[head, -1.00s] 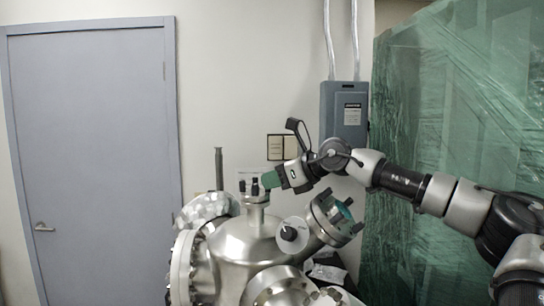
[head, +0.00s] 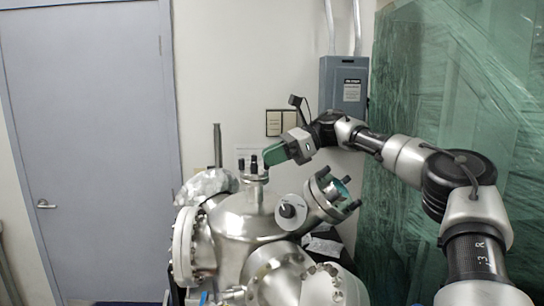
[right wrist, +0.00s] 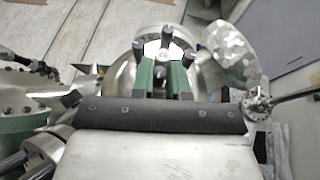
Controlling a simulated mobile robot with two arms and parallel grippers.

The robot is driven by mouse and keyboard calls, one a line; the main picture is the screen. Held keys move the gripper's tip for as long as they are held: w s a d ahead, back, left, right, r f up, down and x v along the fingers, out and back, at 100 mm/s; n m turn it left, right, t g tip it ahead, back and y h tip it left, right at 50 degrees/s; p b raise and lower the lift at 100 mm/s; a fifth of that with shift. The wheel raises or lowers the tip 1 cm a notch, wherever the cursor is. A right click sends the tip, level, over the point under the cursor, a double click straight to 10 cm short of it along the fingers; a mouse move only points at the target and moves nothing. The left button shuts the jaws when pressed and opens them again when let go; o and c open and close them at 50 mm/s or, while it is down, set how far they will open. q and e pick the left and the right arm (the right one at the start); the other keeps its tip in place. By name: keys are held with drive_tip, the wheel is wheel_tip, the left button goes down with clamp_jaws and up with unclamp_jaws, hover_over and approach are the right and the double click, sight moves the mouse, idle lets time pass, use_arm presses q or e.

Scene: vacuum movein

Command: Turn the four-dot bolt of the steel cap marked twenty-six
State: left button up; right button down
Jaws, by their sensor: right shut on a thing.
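The steel cap (head: 254,179) sits on top of the chamber's upright neck, with several black bolts (head: 253,163) standing up from it. In the right wrist view, the cap's pale top (right wrist: 152,48) carries a small mark that looks like 26. Dots on the bolts are too small to read. My right gripper (head: 272,155) reaches the cap from the right, its green fingers at the bolts' height. In the right wrist view, its two fingers (right wrist: 162,70) are closed around a bolt at the cap's near side, mostly hidden between them. My left gripper is not in view.
The steel chamber (head: 235,222) fills the lower middle. A tilted port (head: 325,198) with black bolts rises close to the right of the cap, below my right arm. Crumpled foil (head: 203,186) lies at the left. Green wrapped sheeting (head: 450,100) stands at the right.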

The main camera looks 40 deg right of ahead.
idle(0.5)
drive_tip(key=c, duration=1.1)
unclamp_jaws()
drive_tip(key=shift+d, duration=0.15)
drive_tip(key=shift+s, duration=0.1)
drive_tip(key=b+v, duration=0.1)
drive_tip(key=v, duration=0.9)
drive_tip(key=shift+d+b, duration=0.3)
drive_tip(key=shift+d, duration=0.05)
drive_tip(key=shift+s+r, duration=0.1)
drive_tip(key=shift+r, duration=0.05)
